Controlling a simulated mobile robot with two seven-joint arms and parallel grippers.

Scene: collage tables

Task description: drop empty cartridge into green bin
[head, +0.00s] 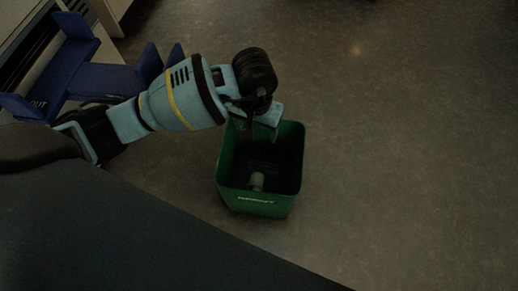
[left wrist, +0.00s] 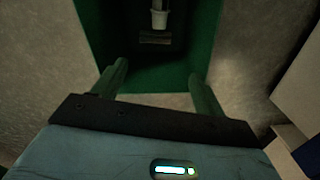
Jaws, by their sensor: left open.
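The green bin (head: 263,199) stands on the floor in the middle of the head view, with pale lettering on its front. My left gripper (head: 262,125) is over the bin's far left edge, pointing down. In the left wrist view its two fingers (left wrist: 158,88) are spread apart with nothing between them. A small pale cylindrical thing, likely the cartridge (head: 257,180), is inside the bin; it also shows in the left wrist view (left wrist: 159,19), beyond the fingers and apart from them. The bin (left wrist: 205,45) also shows there. My right gripper is not in view.
A blue rack or tray (head: 105,80) marked "OUT" is at the upper left, by a pale cabinet edge. Grey floor (head: 410,150) to the right of the bin is clear. A dark flat surface crosses the lower left.

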